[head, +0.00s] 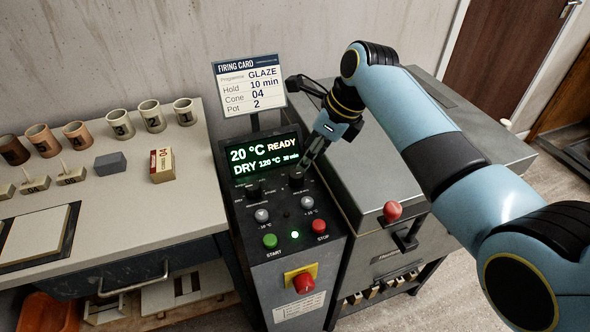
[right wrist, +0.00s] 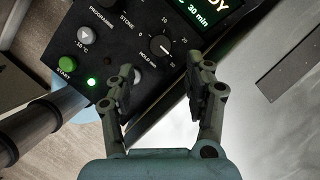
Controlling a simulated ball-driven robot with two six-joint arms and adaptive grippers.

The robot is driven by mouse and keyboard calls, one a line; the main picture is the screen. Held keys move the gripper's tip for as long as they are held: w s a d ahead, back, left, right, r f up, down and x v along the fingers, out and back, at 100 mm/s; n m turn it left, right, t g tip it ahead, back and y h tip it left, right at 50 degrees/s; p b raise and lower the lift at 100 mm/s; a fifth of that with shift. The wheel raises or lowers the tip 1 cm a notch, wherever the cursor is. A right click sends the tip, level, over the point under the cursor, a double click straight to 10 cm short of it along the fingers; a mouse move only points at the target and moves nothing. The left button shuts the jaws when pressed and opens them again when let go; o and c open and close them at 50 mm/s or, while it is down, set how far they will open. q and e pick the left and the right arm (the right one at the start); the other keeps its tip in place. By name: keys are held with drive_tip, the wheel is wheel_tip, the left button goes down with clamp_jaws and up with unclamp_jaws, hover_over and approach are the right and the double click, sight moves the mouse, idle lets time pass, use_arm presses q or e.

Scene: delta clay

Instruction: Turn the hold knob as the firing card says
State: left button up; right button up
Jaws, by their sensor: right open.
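The firing card (head: 249,86) stands above the kiln control panel and reads Programme GLAZE, Hold 10 min, Cone 04, Pot 2. The panel display (head: 264,156) reads 20 °C READY, DRY 120 °C 30 min. The hold knob (right wrist: 161,46) is black and round with a pale pointer mark, and numbers are printed around it. It also shows in the head view (head: 296,173), partly behind the gripper. My right gripper (right wrist: 158,82) is open and empty, its fingers spread just short of the knob and apart from it. My left gripper is out of view.
The programme knob (head: 253,190) is left of the hold knob. Below are grey buttons, the green START button (head: 270,241), the red STOP button (head: 320,226) and a red emergency knob (head: 304,283). The kiln (head: 375,150) stands right; a table (head: 110,215) with pots stands left.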

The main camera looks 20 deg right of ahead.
sight(297, 174)
drive_tip(key=b+x, duration=0.1)
drive_tip(key=x, duration=0.4)
drive_tip(key=shift+a+f, duration=0.15)
drive_tip(key=shift+f, duration=0.05)
drive_tip(key=shift+x, duration=1.05)
drive_tip(key=shift+w, duration=0.1)
drive_tip(key=c, duration=0.4)
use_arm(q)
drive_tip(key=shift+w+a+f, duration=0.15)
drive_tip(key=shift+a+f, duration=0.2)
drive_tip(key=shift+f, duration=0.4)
use_arm(e)
clamp_jaws()
